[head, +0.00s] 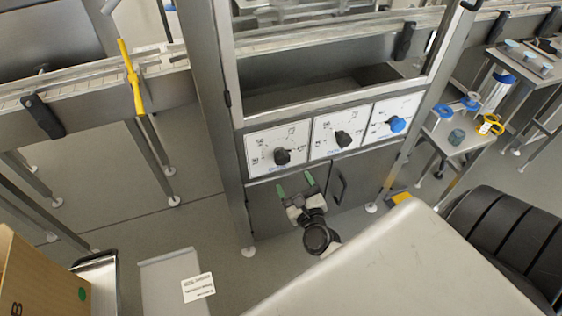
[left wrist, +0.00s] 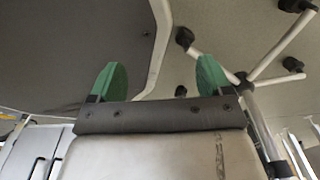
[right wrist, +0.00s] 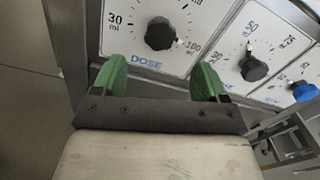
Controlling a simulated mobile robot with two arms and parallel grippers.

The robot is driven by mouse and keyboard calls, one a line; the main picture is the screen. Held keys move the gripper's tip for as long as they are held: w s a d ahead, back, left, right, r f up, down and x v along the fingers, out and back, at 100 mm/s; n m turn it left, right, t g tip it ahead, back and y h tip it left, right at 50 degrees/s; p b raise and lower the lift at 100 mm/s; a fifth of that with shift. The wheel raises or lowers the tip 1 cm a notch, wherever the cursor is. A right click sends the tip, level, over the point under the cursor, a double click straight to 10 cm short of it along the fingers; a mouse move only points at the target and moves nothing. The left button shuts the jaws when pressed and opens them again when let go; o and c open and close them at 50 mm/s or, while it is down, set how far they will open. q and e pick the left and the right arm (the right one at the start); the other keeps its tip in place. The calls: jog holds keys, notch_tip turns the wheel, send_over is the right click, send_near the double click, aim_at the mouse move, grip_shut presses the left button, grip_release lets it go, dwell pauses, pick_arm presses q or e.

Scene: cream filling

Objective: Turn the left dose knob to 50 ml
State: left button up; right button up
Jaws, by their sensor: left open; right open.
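The left dose knob (head: 282,156) is black and sits on the left white dial plate (head: 262,147) of the grey machine. It also shows in the right wrist view (right wrist: 159,33), with "30 ml" to its left and "100" to its right; I cannot tell exactly where it points. My right gripper (head: 295,186) is open and empty, just below this plate and apart from the knob. In the right wrist view its green fingers (right wrist: 160,78) straddle the space below the knob. My left gripper (left wrist: 159,78) is open and empty, away from the dials and outside the head view.
To the right are a second black knob (head: 343,138) and a blue knob (head: 397,124). A cabinet handle (head: 340,184) stands out below them. A small table (head: 456,140) with blue- and yellow-handled items is at the right.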

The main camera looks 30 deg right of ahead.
aim_at(283, 160)
jog(key=x, duration=0.9)
jog(key=shift+w+p, duration=0.3)
jog(key=shift+w+d, duration=0.15)
jog(key=shift+w, duration=0.25)
jog(key=c, duration=0.9)
